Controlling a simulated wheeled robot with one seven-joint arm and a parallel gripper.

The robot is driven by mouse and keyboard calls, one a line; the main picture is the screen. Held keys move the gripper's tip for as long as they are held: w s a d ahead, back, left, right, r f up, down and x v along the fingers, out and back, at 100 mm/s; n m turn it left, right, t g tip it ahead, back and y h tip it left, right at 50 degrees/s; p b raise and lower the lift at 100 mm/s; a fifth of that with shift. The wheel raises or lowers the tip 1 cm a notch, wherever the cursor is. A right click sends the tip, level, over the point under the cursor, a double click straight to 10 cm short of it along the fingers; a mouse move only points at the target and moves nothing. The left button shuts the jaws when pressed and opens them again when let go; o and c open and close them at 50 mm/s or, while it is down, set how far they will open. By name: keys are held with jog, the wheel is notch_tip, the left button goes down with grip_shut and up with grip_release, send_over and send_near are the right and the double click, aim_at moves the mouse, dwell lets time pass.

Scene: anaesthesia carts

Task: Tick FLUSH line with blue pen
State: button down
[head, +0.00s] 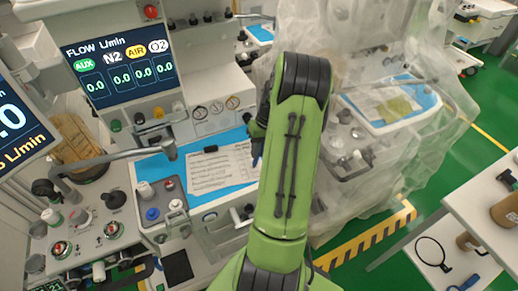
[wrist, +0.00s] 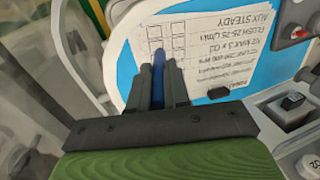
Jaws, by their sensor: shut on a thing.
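My gripper (wrist: 159,85) is shut on a blue pen (wrist: 158,68), which points away from me between the two dark fingers. The white checklist sheet (wrist: 238,55) appears upside down in the wrist view. Its FLUSH line (wrist: 211,28) is near the far end, beside columns of small tick boxes (wrist: 166,38). The pen's tip is over or at the boxes; I cannot tell whether it touches the paper, and the pen and fingers hide some boxes. I cannot make out any tick. In the head view the sheet (head: 222,168) lies on a blue surface, and my arm hides most of the gripper.
The sheet lies on a blue work surface (head: 174,170). A small black object (wrist: 218,92) rests at the sheet's edge. A flow display (head: 122,68) stands behind. A plastic-draped cart (head: 335,40) is close on the right. Knobs and a grey rail (head: 120,157) are at left.

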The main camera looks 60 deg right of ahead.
jog(key=shift+f+b, duration=0.35)
jog(key=shift+f, duration=0.15)
dwell(0.5)
jog(key=shift+s+d, duration=0.3)
jog(key=shift+d, duration=0.05)
dwell(0.9)
jog(key=p+v, duration=0.2)
jog(key=a+p+v, duration=0.1)
jog(key=p+v, duration=0.3)
jog(key=v, duration=0.1)
jog(key=shift+w+a+r, duration=0.2)
jog(key=shift+w+a, duration=0.05)
jog(key=shift+w, duration=0.2)
jog(key=shift+f, duration=0.1)
